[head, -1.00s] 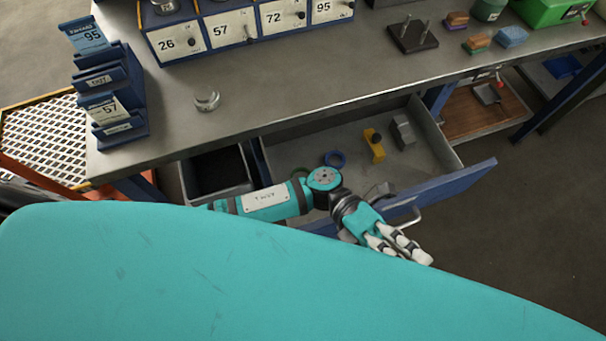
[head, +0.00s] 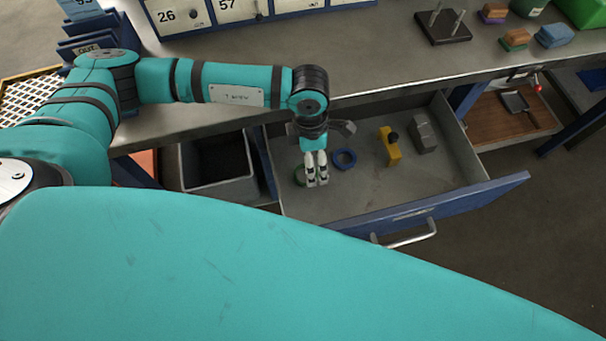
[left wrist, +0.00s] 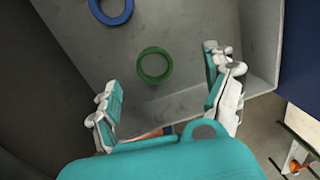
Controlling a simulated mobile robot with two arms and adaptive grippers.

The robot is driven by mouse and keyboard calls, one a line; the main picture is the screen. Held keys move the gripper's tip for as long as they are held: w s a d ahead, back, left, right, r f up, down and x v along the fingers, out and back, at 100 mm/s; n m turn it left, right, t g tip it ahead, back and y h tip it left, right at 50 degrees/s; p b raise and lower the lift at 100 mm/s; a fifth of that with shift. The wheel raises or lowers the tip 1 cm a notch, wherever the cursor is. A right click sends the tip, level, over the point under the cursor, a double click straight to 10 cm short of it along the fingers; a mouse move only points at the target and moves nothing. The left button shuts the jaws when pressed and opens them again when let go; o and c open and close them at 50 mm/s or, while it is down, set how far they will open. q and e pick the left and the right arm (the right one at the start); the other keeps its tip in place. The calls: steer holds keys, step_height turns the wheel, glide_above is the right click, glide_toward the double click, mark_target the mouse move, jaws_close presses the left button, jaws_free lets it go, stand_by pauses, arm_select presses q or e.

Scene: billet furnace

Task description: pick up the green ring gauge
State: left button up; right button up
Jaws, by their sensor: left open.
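The green ring gauge (left wrist: 141,69) lies flat on the floor of the open drawer in the left wrist view. In the head view only part of the green ring (head: 298,176) shows, beside and behind my fingers. My left gripper (head: 316,184) points down over the drawer. In the left wrist view its two fingers (left wrist: 165,95) are spread wide, open and empty, with the green ring between and beyond them. It is apart from the ring as far as that view shows. My right gripper is not in view.
A blue ring (head: 344,151) lies in the drawer close to the green one. A yellow block (head: 390,151) and a grey block (head: 423,138) lie further right. The drawer front (head: 450,206) and side walls bound the space. A dark bin (head: 217,180) stands at left.

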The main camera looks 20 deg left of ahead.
arm_select(q)
steer(key=shift+w+a+f+y, duration=0.1)
steer(key=shift+a+f+y, duration=0.3)
steer(key=shift+a+f, duration=0.4)
step_height(320, 180, down, 7)
steer(key=shift+r+p, duration=0.15)
steer(key=shift+p, duration=0.35)
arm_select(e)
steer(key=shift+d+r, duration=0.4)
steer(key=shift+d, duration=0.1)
arm_select(q)
steer(key=shift+c, duration=0.4)
steer(key=c, duration=1.3)
steer(key=shift+o, duration=0.2)
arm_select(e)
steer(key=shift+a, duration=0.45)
arm_select(q)
steer(key=shift+r, duration=0.15)
